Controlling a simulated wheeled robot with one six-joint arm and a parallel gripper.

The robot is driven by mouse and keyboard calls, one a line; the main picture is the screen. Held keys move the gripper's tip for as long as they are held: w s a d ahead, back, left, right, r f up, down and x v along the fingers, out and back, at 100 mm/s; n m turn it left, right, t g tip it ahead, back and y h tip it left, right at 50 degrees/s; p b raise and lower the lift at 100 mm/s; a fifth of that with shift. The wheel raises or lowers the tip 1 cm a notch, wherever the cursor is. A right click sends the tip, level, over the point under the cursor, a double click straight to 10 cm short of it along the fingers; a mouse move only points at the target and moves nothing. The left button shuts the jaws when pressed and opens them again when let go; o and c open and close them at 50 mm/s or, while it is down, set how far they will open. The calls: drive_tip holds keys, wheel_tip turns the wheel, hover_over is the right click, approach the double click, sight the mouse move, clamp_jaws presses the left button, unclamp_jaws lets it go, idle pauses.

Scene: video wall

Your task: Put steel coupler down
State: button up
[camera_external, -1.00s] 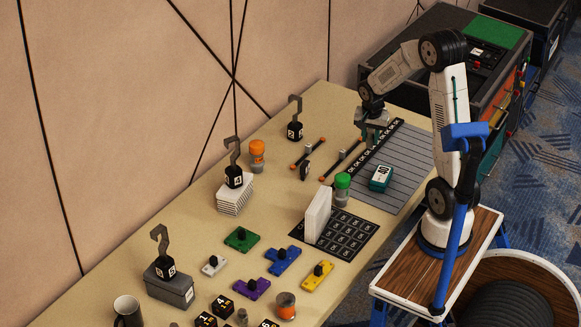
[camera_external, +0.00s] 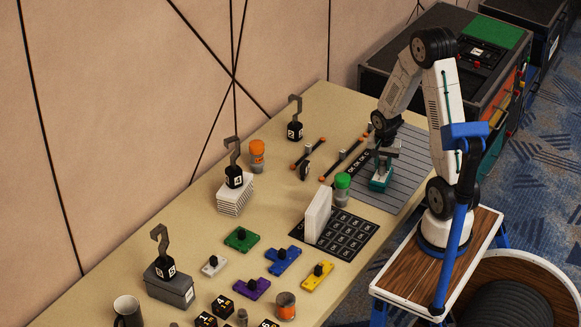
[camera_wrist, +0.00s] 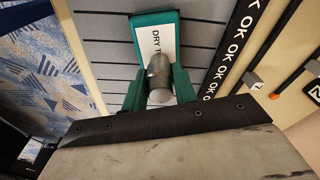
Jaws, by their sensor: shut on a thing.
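The steel coupler (camera_wrist: 159,76) is a short grey metal cylinder between the green fingers of my gripper (camera_wrist: 158,92) in the wrist view. My gripper is shut on it. In the external view my gripper (camera_external: 382,164) hangs above or right beside the green box (camera_external: 380,184), and I cannot make out the coupler there. The box shows in the wrist view (camera_wrist: 155,18) with a white label reading "DRY T", partly hidden behind the coupler. The box lies on the grey slatted mat (camera_external: 405,160). I cannot tell whether the coupler touches the box.
A black strip marked "OK" (camera_wrist: 236,44) edges the mat. Two orange-ended bars (camera_external: 309,152) lie to the left. A green-capped jar (camera_external: 342,188), a white block (camera_external: 317,214) and a black OK grid (camera_external: 350,232) stand nearer the camera. The mat's far part looks clear.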

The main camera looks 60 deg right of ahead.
sight(382, 166)
drive_tip(key=o, duration=1)
drive_tip(key=shift+c, duration=0.2)
wheel_tip(382, 166, up, 12)
drive_tip(key=a, duration=0.1)
drive_tip(key=s+a+r+n, duration=0.4)
drive_tip(key=a+r+n, duration=0.2)
drive_tip(key=a+r, duration=0.4)
drive_tip(key=s+a+r+n, duration=0.2)
drive_tip(key=s+a+n, duration=0.2)
drive_tip(key=s+a, duration=0.2)
drive_tip(key=s+a+r+n+y, duration=0.1)
drive_tip(key=s+a+r+n, duration=0.1)
drive_tip(key=s+a+n, duration=0.2)
drive_tip(key=shift+s+a+r+t, duration=0.3)
drive_tip(key=shift+s+a+t, duration=0.1)
drive_tip(key=shift+s+a, duration=0.75)
drive_tip(key=shift+w, duration=0.15)
